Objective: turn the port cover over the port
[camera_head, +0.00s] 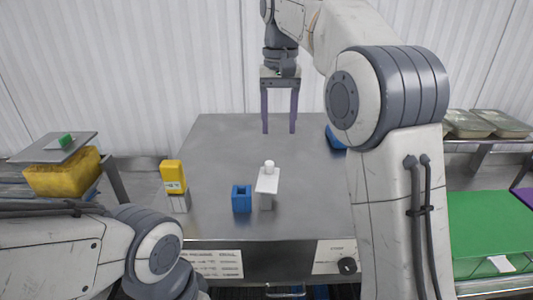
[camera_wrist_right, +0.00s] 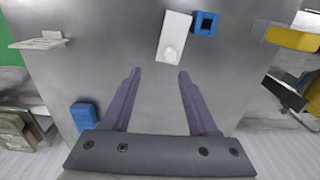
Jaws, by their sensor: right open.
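The port cover (camera_head: 267,181) is a white flat plate with a round knob, on a grey support on the metal table. It also shows in the right wrist view (camera_wrist_right: 174,29). A blue block with a dark square opening (camera_head: 242,198), which looks like the port, stands just left of it; in the wrist view the block (camera_wrist_right: 207,23) is right of the cover. The cover lies beside the opening, which is uncovered. My right gripper (camera_head: 279,131) is open and empty, pointing down behind the cover and apart from it. My left gripper is out of view; only its arm shows.
A yellow box (camera_head: 172,175) stands at the table's left edge. Another blue object (camera_head: 335,138) is partly hidden behind my right arm. A yellow block (camera_head: 65,176) is at far left and a green board (camera_head: 487,222) at right. The table (camera_head: 215,145) is clear behind the port.

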